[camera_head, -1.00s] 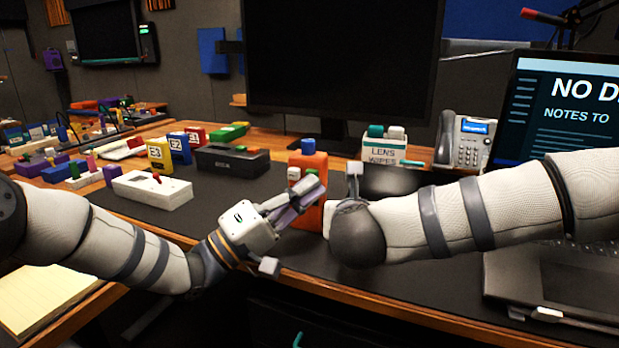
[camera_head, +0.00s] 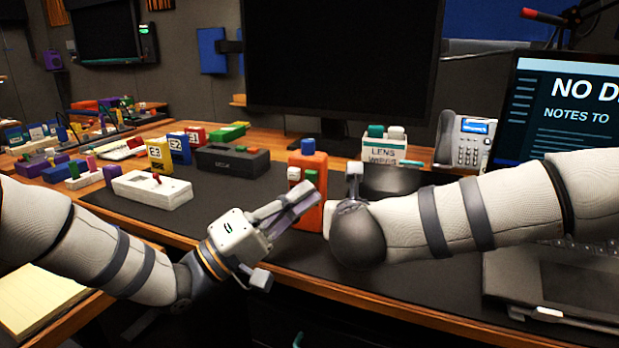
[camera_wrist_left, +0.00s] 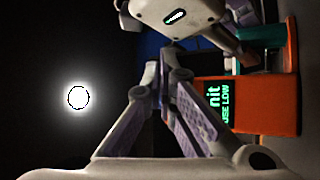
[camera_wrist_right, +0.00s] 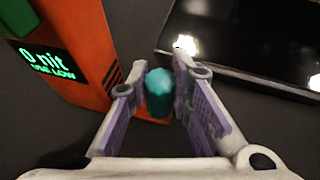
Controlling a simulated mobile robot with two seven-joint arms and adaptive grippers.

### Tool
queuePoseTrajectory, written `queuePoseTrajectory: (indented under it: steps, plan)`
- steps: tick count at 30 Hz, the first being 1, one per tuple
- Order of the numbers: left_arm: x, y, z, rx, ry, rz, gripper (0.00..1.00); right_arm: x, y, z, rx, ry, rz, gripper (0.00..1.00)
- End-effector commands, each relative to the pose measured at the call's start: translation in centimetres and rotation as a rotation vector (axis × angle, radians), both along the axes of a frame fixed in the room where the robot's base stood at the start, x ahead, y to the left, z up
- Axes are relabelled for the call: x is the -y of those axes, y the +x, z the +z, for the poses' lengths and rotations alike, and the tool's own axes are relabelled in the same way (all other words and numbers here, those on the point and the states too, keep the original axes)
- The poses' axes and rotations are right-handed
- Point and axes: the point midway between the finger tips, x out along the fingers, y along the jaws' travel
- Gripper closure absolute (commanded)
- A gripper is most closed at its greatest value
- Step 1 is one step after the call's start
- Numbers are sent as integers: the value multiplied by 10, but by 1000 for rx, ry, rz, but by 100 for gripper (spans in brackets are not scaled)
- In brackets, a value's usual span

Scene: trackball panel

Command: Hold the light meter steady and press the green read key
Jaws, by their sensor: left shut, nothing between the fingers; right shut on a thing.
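The light meter (camera_head: 310,162) is an orange upright device with a blue top, on the dark desk mat. Its lit display reads "nit, USE LOW" in the left wrist view (camera_wrist_left: 217,103) and "0 nit" in the right wrist view (camera_wrist_right: 48,62). A green key (camera_head: 293,173) shows on its near side. My left gripper (camera_head: 312,197) is shut and empty, its fingers overlapping the meter's front in the head view; contact cannot be told.
A white box (camera_head: 152,189) and a black box (camera_head: 232,160) stand left of the meter. A lens wipes box (camera_head: 384,147), a phone (camera_head: 463,140) and a monitor (camera_head: 340,60) are behind. A laptop (camera_head: 560,110) is at right. The mat's front edge is mostly clear.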

Motion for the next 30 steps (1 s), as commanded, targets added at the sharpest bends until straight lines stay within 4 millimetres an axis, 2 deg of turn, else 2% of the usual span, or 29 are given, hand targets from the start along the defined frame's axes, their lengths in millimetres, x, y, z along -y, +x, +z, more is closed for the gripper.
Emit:
queuePoseTrajectory:
  steps: [13, 30]
  plan:
    - [-14, -38, 0, -1, 0, 1, 100, 0, 0, 0, -1, 1, 0, 100]
    - [-14, -40, 0, 0, 0, 1, 100, 0, 0, 0, -1, 1, 0, 100]
